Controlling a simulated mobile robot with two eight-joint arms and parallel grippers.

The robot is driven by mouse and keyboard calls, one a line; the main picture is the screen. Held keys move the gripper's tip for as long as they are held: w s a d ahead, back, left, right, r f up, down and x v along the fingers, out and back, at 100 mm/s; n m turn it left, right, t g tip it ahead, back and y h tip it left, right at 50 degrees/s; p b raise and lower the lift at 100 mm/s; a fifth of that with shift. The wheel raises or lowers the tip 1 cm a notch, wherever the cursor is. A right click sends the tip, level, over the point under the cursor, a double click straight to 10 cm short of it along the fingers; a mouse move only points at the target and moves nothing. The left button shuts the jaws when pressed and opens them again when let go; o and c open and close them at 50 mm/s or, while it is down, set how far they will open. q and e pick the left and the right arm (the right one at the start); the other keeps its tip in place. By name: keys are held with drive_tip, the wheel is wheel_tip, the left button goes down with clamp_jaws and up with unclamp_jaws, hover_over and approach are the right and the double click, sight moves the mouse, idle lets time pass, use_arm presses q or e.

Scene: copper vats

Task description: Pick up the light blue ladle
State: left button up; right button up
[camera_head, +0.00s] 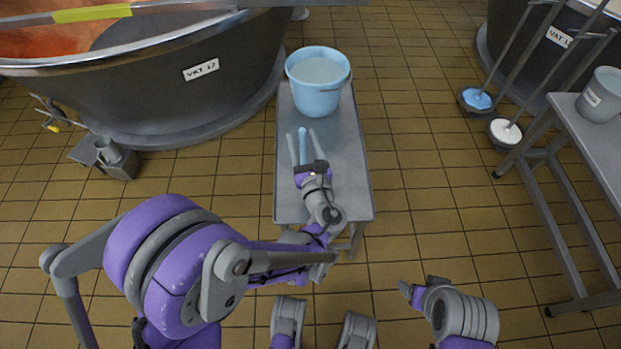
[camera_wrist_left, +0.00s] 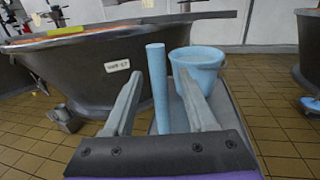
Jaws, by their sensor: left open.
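A light blue rod (camera_head: 302,143), which looks like the light blue ladle's handle, shows between the two fingers of my left gripper (camera_head: 303,134) in the head view. In the left wrist view the rod (camera_wrist_left: 158,85) stands up between the open fingers (camera_wrist_left: 160,90), with a gap on each side. Its lower end is hidden behind the gripper, and I see no bowl. The left gripper is open over the narrow grey bench (camera_head: 347,165). My right gripper (camera_head: 418,290) is low at the right, and its jaws are unclear.
A light blue bucket (camera_head: 316,98) with pale contents stands at the bench's far end; the left wrist view shows it (camera_wrist_left: 197,75) behind the rod. A big dark vat (camera_head: 170,80) stands left. A grey table (camera_head: 600,130) stands right. Tiled floor is free between bench and table.

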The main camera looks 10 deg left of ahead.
use_arm(q)
drive_tip(key=shift+x, duration=1.35)
clamp_jaws()
